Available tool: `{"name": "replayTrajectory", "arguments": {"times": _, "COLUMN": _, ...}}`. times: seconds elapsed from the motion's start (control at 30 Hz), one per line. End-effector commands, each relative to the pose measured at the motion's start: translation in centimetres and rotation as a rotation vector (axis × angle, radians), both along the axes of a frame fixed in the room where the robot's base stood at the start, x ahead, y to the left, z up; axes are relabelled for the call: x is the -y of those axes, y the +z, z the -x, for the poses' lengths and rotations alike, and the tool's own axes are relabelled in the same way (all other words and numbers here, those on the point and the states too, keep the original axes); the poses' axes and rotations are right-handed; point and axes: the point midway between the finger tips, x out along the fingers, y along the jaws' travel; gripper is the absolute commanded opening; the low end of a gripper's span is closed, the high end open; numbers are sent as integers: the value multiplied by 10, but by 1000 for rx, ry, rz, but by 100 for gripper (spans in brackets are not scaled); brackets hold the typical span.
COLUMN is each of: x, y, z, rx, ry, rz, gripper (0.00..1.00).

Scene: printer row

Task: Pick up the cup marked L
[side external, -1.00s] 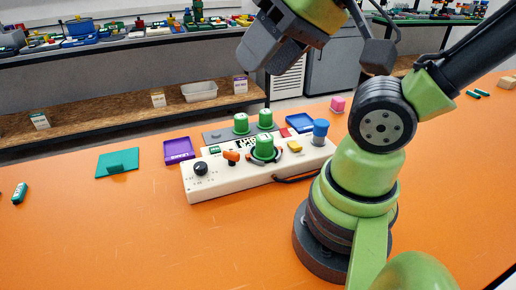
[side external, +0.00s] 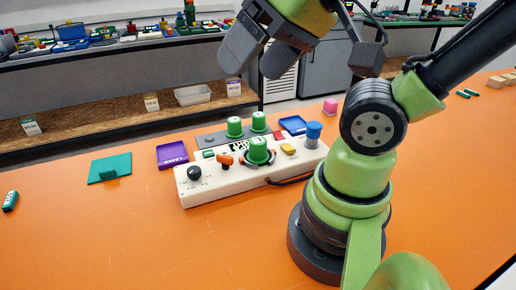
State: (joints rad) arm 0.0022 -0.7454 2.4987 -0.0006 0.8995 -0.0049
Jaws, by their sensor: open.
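Three green cups with pale tops are in the side external view. One cup (side external: 258,151) stands on the white panel box, in a dark ring. Two more cups, the left one (side external: 234,128) and the right one (side external: 259,122), stand behind it on a grey strip. I cannot read any letter on them, so I cannot tell which is marked L. My gripper (side external: 257,58) is open and empty, high above the cups and apart from them, with a gap between its two grey fingers.
The white panel box (side external: 213,191) carries a black knob (side external: 194,173), an orange lever (side external: 224,160) and a blue cylinder (side external: 313,131). A purple tray (side external: 172,155), a blue tray (side external: 294,125), a green plate (side external: 108,167) and a pink block (side external: 330,106) lie around it.

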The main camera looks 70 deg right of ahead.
Motion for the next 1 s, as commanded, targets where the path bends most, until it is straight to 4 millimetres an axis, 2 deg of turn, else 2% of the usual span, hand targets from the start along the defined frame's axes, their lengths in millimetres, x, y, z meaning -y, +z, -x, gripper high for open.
{"name": "replayTrajectory", "arguments": {"times": 0.17, "x": 16, "y": -9, "z": -18, "rx": -71, "ry": 26, "rz": 90, "gripper": 75}}
{"name": "replayTrajectory", "arguments": {"times": 0.27, "x": 37, "y": -23, "z": -37, "rx": -157, "ry": 75, "rz": 182, "gripper": 75}}
{"name": "replayTrajectory", "arguments": {"times": 0.4, "x": 75, "y": -52, "z": -59, "rx": -299, "ry": 185, "rz": 289, "gripper": 75}}
{"name": "replayTrajectory", "arguments": {"times": 0.5, "x": 103, "y": -78, "z": -68, "rx": -396, "ry": 278, "rz": 329, "gripper": 75}}
{"name": "replayTrajectory", "arguments": {"times": 0.6, "x": 126, "y": -103, "z": -70, "rx": -473, "ry": 372, "rz": 344, "gripper": 75}}
{"name": "replayTrajectory", "arguments": {"times": 0.73, "x": 147, "y": -128, "z": -68, "rx": -534, "ry": 467, "rz": 344, "gripper": 75}}
{"name": "replayTrajectory", "arguments": {"times": 0.83, "x": 155, "y": -139, "z": -66, "rx": -557, "ry": 511, "rz": 340, "gripper": 75}}
{"name": "replayTrajectory", "arguments": {"times": 1.0, "x": 158, "y": -159, "z": -65, "rx": -566, "ry": 533, "rz": 337, "gripper": 75}}
